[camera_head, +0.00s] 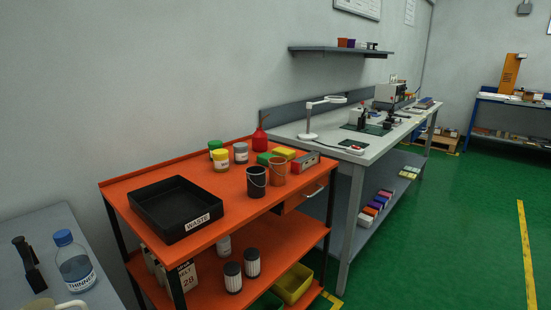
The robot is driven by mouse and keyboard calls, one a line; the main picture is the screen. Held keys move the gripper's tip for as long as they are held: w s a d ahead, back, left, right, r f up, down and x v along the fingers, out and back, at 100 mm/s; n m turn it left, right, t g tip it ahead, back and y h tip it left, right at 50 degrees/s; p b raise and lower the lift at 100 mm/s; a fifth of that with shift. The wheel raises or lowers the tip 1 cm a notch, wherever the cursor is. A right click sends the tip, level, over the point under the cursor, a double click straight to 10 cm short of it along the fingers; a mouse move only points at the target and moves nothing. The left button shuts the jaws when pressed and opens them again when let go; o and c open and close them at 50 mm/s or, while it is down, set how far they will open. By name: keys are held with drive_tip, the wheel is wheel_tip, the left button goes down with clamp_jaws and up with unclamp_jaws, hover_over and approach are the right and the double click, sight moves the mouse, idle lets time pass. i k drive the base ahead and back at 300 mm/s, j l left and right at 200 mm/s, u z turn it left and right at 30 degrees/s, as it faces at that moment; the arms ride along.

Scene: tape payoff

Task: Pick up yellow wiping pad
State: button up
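The yellow wiping pad (285,153) appears as a small yellow block near the back right of the orange cart top. A green block (264,158) is beside it on the left. An orange-brown cup (278,172) stands in front and partly hides that area. A grey and red box (304,162) is just right of the yellow block. My gripper is not in view.
A black WASTE tray (157,213) fills the cart's left part. A dark bucket (256,183), several jars (221,161) and a red bottle (260,139) surround the pad. A grey workbench (372,150) adjoins behind. Green floor (450,230) is open at right.

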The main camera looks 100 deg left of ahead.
sight(289, 154)
drive_tip(key=u, duration=3.7)
drive_tip(key=i+l+u, duration=0.1)
drive_tip(key=i+l, duration=0.1)
drive_tip(key=l, duration=0.05)
